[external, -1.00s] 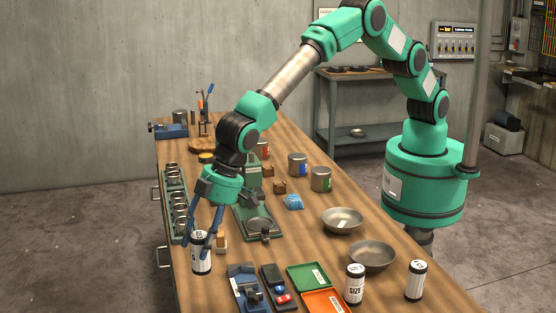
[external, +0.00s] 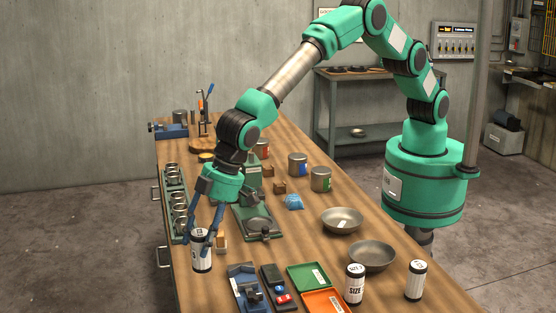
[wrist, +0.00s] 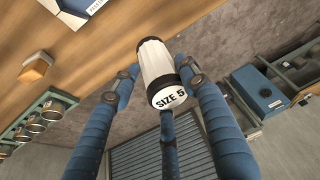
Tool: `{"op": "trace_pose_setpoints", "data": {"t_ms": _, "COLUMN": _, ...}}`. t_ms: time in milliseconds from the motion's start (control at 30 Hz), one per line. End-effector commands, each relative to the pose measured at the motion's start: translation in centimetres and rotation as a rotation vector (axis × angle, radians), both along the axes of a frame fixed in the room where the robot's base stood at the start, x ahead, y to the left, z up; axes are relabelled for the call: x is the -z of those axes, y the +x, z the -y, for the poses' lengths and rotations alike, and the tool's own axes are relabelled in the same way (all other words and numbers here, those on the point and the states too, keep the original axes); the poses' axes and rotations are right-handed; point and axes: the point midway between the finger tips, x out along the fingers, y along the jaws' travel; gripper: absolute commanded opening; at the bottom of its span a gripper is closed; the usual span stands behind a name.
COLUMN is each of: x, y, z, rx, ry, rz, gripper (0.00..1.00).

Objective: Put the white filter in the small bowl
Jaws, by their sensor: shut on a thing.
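The white filter (external: 201,258), a cylinder with black bands, is upright at the left edge of the workbench. In the wrist view its white end reads "SIZE 5" (wrist: 170,97). My gripper (external: 204,240) reaches down over it with its blue fingers closed around its sides; they also press on it in the wrist view (wrist: 158,82). Whether its base touches the bench is hard to tell. Two shallow grey bowls stand on the right side of the bench, one farther back (external: 342,214) and one nearer (external: 372,250); they look similar in size.
Two more white cylinders (external: 355,285) (external: 415,281) stand at the front right. Green (external: 308,272) and orange (external: 327,300) trays and a blue device (external: 245,290) lie near the front. A green scale-like device (external: 258,225) and a blue packet (external: 294,202) lie between my gripper and the bowls.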

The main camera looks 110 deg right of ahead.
Motion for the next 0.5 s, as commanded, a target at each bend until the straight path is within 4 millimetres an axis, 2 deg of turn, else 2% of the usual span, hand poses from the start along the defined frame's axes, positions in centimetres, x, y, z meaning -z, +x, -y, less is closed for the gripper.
{"op": "trace_pose_setpoints", "data": {"t_ms": 167, "x": -0.1, "y": -1.3, "z": -0.5, "rx": 0.019, "ry": 0.001, "rz": 0.001, "gripper": 0.15}}
{"op": "trace_pose_setpoints", "data": {"t_ms": 267, "x": -0.1, "y": -2.7, "z": -1.0, "rx": 0.043, "ry": 0.001, "rz": 0.000, "gripper": 0.15}}
{"op": "trace_pose_setpoints", "data": {"t_ms": 500, "x": -0.2, "y": -8.2, "z": -2.3, "rx": 0.134, "ry": 0.001, "rz": -0.002, "gripper": 0.15}}
